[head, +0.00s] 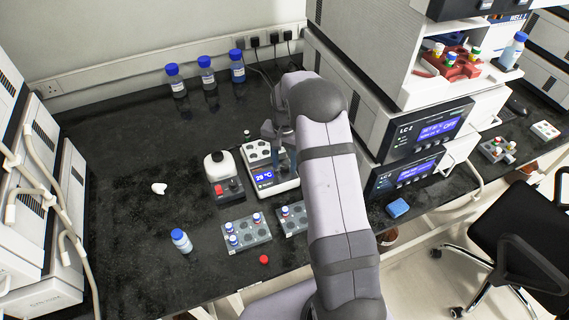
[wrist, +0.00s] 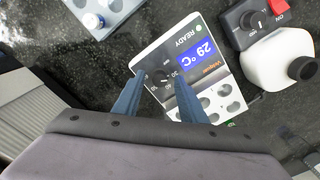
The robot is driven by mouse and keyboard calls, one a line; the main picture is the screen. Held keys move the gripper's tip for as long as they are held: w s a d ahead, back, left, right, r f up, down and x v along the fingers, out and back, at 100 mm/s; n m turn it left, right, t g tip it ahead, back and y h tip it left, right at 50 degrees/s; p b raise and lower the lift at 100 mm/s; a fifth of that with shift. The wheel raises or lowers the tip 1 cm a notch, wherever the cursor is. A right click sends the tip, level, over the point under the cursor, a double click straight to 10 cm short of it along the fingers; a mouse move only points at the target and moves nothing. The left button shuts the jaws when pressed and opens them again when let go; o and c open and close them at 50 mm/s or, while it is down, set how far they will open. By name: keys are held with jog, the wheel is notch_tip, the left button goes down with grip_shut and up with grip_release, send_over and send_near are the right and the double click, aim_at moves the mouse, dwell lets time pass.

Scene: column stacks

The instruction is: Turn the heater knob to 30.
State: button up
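The heater (head: 288,185) is a white block with a blue screen reading 29 °C and a vial plate with round wells behind it. In the wrist view the heater (wrist: 150,55) also shows the word READY. Its dark knob (wrist: 160,77) has printed numbers beside it, 30 and 60 among them; its pointer is too small to read. My gripper (wrist: 160,82) is open, its two blue fingers apart on either side of the knob in that view. I cannot tell whether they touch it. In the head view my arm partly hides the heater and the knob.
Vial racks (head: 246,236) lie in front. LC units (head: 430,130) stand to the right. The bench's left part is mostly clear.

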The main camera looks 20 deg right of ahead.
aim_at(284, 168)
jog(key=shift+r+b, duration=0.8)
jog(key=shift+r, duration=2.6)
jog(key=shift+s+a, duration=0.15)
jog(key=shift+s, duration=0.05)
jog(key=s+a+n, duration=0.4)
jog(key=s+a, duration=0.1)
jog(key=s, duration=0.8)
jog(key=s+a+r+n, duration=0.1)
jog(key=s+a+n, duration=0.3)
jog(key=s, duration=0.9)
jog(key=shift+s+a+r+n, duration=0.25)
jog(key=shift+a+n, duration=0.1)
jog(key=shift+n, duration=0.15)
